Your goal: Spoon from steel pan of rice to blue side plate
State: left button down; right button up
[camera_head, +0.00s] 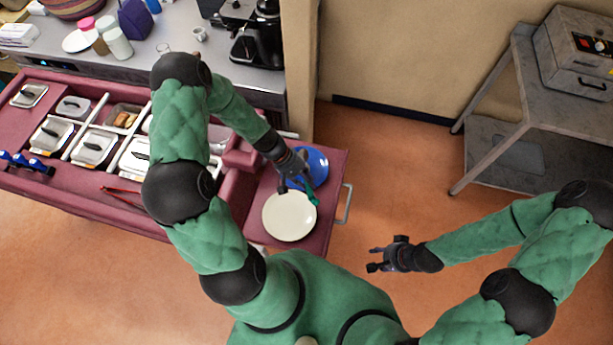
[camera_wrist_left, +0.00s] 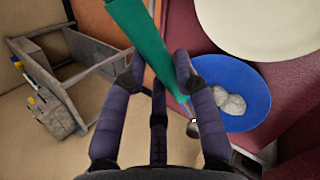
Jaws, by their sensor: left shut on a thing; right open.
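My left gripper (camera_head: 295,184) is shut on a green-handled spoon (camera_wrist_left: 150,45), which also shows in the head view (camera_head: 313,197). The gripper is over the edge of the blue side plate (camera_head: 318,163). In the left wrist view the blue plate (camera_wrist_left: 250,78) holds a few white lumps (camera_wrist_left: 228,101) that look like rice. The spoon's lower end is partly hidden by a finger. Several steel pans (camera_head: 98,143) sit in the maroon cart. I cannot tell which one holds rice. My right gripper (camera_head: 374,260) is open and empty over the floor.
A cream plate (camera_head: 290,217) lies in front of the blue plate on the cart's end shelf (camera_head: 333,190). A counter (camera_head: 170,40) with cups and a coffee machine (camera_head: 255,35) is behind. A grey metal table (camera_head: 515,115) stands right. The floor between is clear.

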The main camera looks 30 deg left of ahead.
pick_arm(q)
jog(key=shift+w+d+r+m+g+y+p, duration=0.15)
jog(key=shift+r+g+y+p, duration=0.4)
jog(key=shift+p, duration=1.8)
jog(key=shift+w+d+r+m+g+y+p, duration=0.15)
jog(key=shift+r+g+y+p, duration=0.35)
jog(key=shift+p, duration=1.8)
jog(key=shift+d+r+g+y+p, duration=0.1)
jog(key=shift+r+g+y+p, duration=0.3)
jog(key=shift+p, duration=0.45)
jog(key=y, duration=0.1)
jog(key=r+g+y+b, duration=0.2)
jog(key=shift+w+d+r+m+g+y, duration=0.15)
jog(key=shift+w+d+m+g+y, duration=0.1)
jog(key=shift+w+d+m, duration=0.15)
